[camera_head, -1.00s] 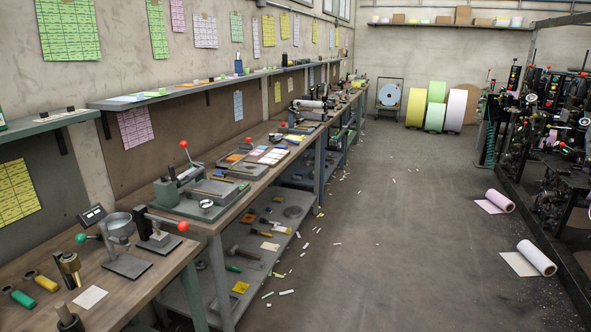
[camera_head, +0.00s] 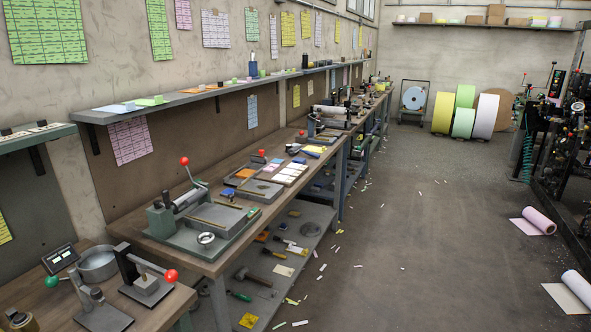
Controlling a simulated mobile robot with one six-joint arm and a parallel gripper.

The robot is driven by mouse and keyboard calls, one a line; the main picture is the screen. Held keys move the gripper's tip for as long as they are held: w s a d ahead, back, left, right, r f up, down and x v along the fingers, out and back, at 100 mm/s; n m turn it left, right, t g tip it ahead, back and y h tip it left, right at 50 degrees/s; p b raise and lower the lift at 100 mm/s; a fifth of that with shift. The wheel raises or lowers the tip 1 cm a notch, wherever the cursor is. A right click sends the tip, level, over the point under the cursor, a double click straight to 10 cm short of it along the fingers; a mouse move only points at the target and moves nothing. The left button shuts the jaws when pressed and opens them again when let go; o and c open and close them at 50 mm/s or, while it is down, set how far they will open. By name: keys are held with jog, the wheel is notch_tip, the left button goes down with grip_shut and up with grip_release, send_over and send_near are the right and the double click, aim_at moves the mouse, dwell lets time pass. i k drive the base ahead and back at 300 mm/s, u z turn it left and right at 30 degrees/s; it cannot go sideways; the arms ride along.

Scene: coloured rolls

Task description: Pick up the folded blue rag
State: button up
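I cannot make out a folded blue rag for certain. Small blue items (camera_head: 314,149) lie on the long workbench (camera_head: 227,262) beyond the trays, too small to identify. A pale blue flat piece (camera_head: 115,108) lies on the wall shelf and looks like paper. A blue upright container (camera_head: 253,69) stands farther along that shelf. My gripper is not in view.
The workbench runs along the left wall with a hand press (camera_head: 190,215) and trays on top, and tools on its lower shelf (camera_head: 270,268). The concrete aisle (camera_head: 410,240) is mostly clear, with paper scraps.

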aim_at(302, 161)
jog(key=u, duration=0.1)
jog(key=i, duration=1.05)
jog(key=u, duration=0.1)
